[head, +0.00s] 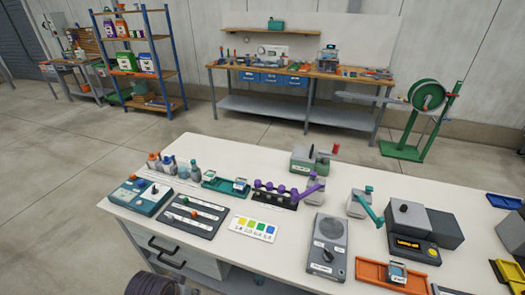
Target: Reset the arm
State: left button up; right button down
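Neither of my grippers can be made out in the head view. A dark rounded part (150,285) at the bottom edge, left of centre, may be part of my arm; no fingers show on it. The white workbench (280,195) stands in front of me with several devices on it. A grey stand with a teal lever (367,205) is right of centre; the lever slants down to the right. A black rack with purple-topped pieces (285,192) stands left of it. The view does not show which arm the task means.
A grey box with a dial (326,246), a dark device with an amber display (412,240), an orange tray (385,274) and a slider panel (190,215) fill much of the bench. Bare bench shows at front centre. A shelf (140,60) and a green reel stand (425,115) stand behind.

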pick_arm(q)
jog(key=s+f+g, duration=0.1)
jog(key=s+f, duration=0.1)
jog(key=f, duration=1.4)
jog(key=s+f, duration=0.2)
jog(key=f, duration=1.4)
jog(key=s+a+f, duration=0.2)
jog(key=s+f, duration=0.7)
jog(key=s, duration=0.1)
jog(key=s+a+f+g, duration=0.1)
jog(key=s+a+f, duration=0.1)
jog(key=s+f, duration=0.8)
jog(key=shift+s, duration=0.75)
jog(key=shift+r, duration=0.1)
